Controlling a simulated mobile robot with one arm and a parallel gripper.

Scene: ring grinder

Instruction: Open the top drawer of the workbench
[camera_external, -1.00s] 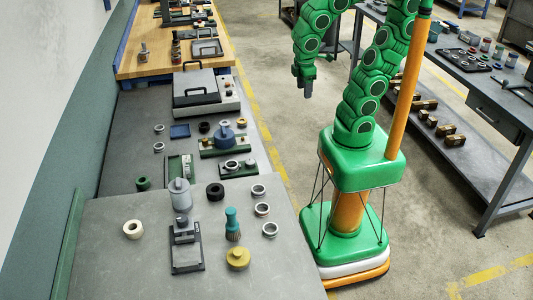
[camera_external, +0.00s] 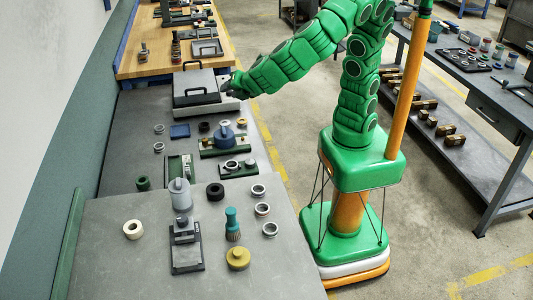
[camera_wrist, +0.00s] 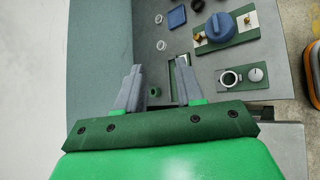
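The wooden-topped workbench (camera_external: 160,58) with a blue frame stands at the back left in the external view. The grey bench (camera_external: 115,225) runs in front of it. No drawer front shows on either; their right-hand faces are hidden at this angle. My gripper (camera_external: 229,84) is at the right edge of the grey bench, beside the grey lidded box. It appears dark and small there. In the wrist view my gripper (camera_wrist: 159,82) has its two grey fingers apart, with nothing between them.
The grey lidded box (camera_external: 198,88) is close to my gripper. A fixture with a blue knob (camera_external: 225,132) and several metal rings stand on the grey bench. Another bench (camera_external: 490,82) with a drawer front is at the right.

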